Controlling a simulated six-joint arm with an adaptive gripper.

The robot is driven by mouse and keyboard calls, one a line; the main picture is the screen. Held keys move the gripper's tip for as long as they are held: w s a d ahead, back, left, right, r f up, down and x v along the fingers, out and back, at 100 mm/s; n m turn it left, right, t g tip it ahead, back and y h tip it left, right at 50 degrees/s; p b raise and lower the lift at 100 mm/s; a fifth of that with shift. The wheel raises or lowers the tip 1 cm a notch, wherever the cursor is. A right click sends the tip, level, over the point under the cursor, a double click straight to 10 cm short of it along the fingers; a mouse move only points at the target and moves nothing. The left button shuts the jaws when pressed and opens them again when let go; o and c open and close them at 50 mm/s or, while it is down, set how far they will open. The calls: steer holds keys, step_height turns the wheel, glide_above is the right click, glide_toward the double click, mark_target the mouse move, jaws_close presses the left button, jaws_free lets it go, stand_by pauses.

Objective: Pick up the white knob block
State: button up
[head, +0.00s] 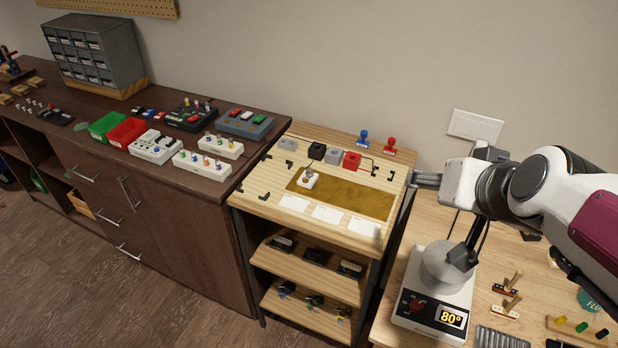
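A small white block with a grey knob on top (309,178) sits upright on the left part of a golden-brown mat (350,196). The mat lies on the light wooden top of a shelf stand (262,204). My gripper (418,180) reaches in from the right and points left, near the stand's right edge. It is well apart from the white knob block. Its fingers are small and seen from the side, so I cannot tell whether they are open. I see nothing held at their tips.
Grey, black and red blocks (352,161) stand behind the mat, and white cards (327,214) lie in front. Blue and red knobbed pieces (390,146) stand at the back right. A heater reading 80° (428,318) stands on the right table. A dark cabinet (190,225) adjoins the left.

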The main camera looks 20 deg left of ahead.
steer(key=w+a+f+t, duration=0.1)
steer(key=w+a+f, duration=0.2)
steer(key=w+a, duration=0.45)
steer(key=w+a+f+t, duration=0.1)
steer(key=w+a+f, duration=0.3)
steer(key=a, duration=0.7)
steer(key=t+h, duration=0.2)
steer(key=t, duration=0.1)
glide_toward(308, 174)
steer(key=shift+w+m, duration=0.3)
steer(key=shift+w, duration=0.55)
steer(key=shift+x, duration=1.3)
steer(key=shift+f+x, duration=0.15)
steer(key=shift+x, duration=1.15)
steer(key=shift+f+x, duration=0.15)
steer(key=shift+x, duration=1.15)
